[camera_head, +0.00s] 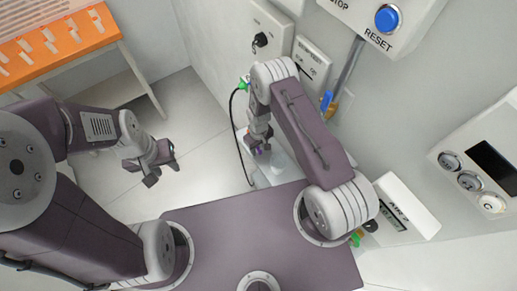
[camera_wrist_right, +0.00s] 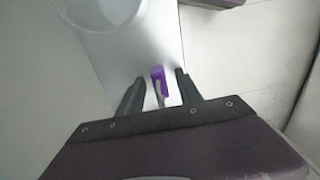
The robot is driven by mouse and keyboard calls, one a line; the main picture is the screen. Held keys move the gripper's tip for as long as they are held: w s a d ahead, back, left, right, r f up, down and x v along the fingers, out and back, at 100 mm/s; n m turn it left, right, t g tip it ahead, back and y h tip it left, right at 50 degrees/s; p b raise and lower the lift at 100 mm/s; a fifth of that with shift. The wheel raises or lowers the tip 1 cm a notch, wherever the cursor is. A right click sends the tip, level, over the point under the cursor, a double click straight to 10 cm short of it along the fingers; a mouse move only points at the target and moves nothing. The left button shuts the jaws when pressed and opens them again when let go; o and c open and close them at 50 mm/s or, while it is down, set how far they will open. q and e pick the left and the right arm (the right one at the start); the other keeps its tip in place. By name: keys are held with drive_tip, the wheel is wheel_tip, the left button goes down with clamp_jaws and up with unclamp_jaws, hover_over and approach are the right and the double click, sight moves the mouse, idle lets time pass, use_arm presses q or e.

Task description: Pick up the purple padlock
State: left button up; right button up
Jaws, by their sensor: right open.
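The purple padlock (camera_wrist_right: 158,73) shows in the right wrist view between the two dark fingers of my right gripper (camera_wrist_right: 157,85). Its purple part faces away from the gripper, and a thin light part shows nearer the palm. The fingers stand apart, with a gap to the padlock on both sides. In the head view my right gripper (camera_head: 258,146) is low over a pale shelf by the wall, and a bit of purple shows at its tip. My left gripper (camera_head: 157,169) is open and empty above the floor at the left.
The pale shelf (camera_head: 280,171) juts from the wall below my right arm. A blue padlock (camera_head: 327,100) hangs beside a grey pipe on the wall. A panel with a blue reset button (camera_head: 388,18) is above right. An orange-topped table (camera_head: 55,45) stands far left, with clear floor between.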

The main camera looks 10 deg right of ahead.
sight(258, 148)
clamp_jaws()
drive_tip(key=shift+r, duration=0.1)
drive_tip(key=shift+a+r, duration=0.2)
drive_tip(key=shift+r, duration=0.05)
wheel_tip(258, 148, up, 6)
drive_tip(key=shift+r, duration=0.1)
drive_tip(key=s+a+b, duration=0.1)
drive_tip(key=s+a, duration=0.2)
drive_tip(key=a, duration=0.6)
drive_tip(key=s+a+b, duration=0.1)
drive_tip(key=s+a, duration=0.3)
drive_tip(key=a, duration=0.5)
drive_tip(key=shift+a, duration=0.25)
